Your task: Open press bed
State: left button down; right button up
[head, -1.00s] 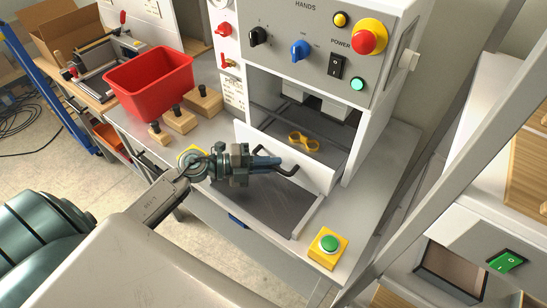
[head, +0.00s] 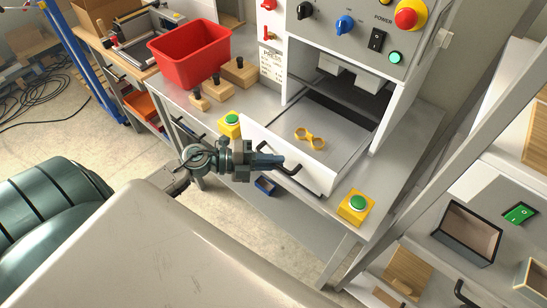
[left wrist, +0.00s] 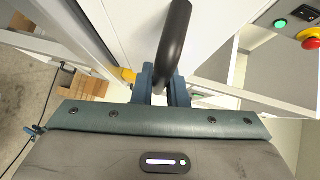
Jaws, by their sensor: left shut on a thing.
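The press bed (head: 285,118) is a grey drawer with a white front, slid partway out of the press (head: 345,50). Its front stands near the table's front edge, between two green buttons. A black bar handle (head: 303,182) is on the front. My left gripper (head: 278,161) is shut on the handle. In the left wrist view, the fingers (left wrist: 161,82) close around the dark handle (left wrist: 173,40). A yellow two-ringed part (head: 310,138) lies on the bed. My right gripper is not in view.
Green buttons on yellow boxes (head: 356,206) (head: 230,123) flank the bed. A red bin (head: 190,55) and wooden blocks with black knobs (head: 239,72) stand at left on the table. A grey slanted post (head: 450,130) rises at right. Floor shows in front of the table.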

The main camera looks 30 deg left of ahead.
pick_arm(q)
jog(key=c, duration=1.5)
grip_release()
jog(key=shift+o, duration=0.2)
jog(key=p+v, duration=0.1)
jog(key=v, duration=0.9)
jog(key=shift+s+a, duration=0.15)
jog(key=shift+a, duration=0.2)
